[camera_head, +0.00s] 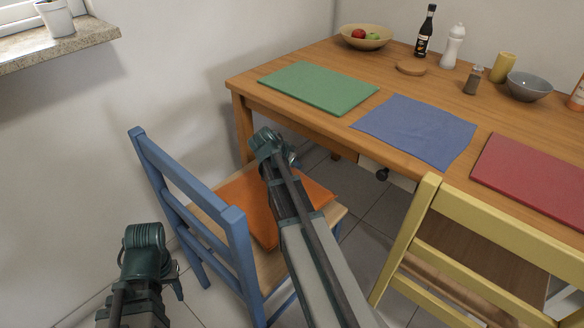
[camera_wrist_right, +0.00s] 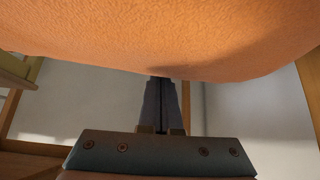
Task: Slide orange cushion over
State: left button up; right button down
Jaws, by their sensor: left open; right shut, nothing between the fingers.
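The orange cushion (camera_head: 240,208) lies on the wooden seat of the blue chair (camera_head: 192,182), and my right arm hides part of it. It fills the top of the right wrist view (camera_wrist_right: 160,40). My right gripper (camera_head: 294,158) is at the far side of the seat, by the cushion's edge. In the right wrist view its fingers (camera_wrist_right: 163,104) are shut together with nothing between them, and their tips are close to the cushion's edge; I cannot tell whether they touch. My left gripper (camera_head: 177,282) is open and empty, low at the left of the blue chair, away from the cushion.
The wooden table (camera_head: 330,55) behind the chair holds green (camera_head: 318,87), blue (camera_head: 418,129) and red (camera_head: 535,175) mats, plus bowls and bottles. A yellow chair (camera_head: 480,230) stands at right. The wall is close on the left. Tiled floor shows between the chairs.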

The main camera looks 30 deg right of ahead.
jog(key=shift+d+f, duration=0.2)
jog(key=shift+f, duration=0.1)
jog(key=s+a, duration=0.1)
jog(key=a, duration=0.2)
jog(key=s+a, duration=0.1)
jog(key=a, duration=0.5)
jog(key=shift+s, duration=0.4)
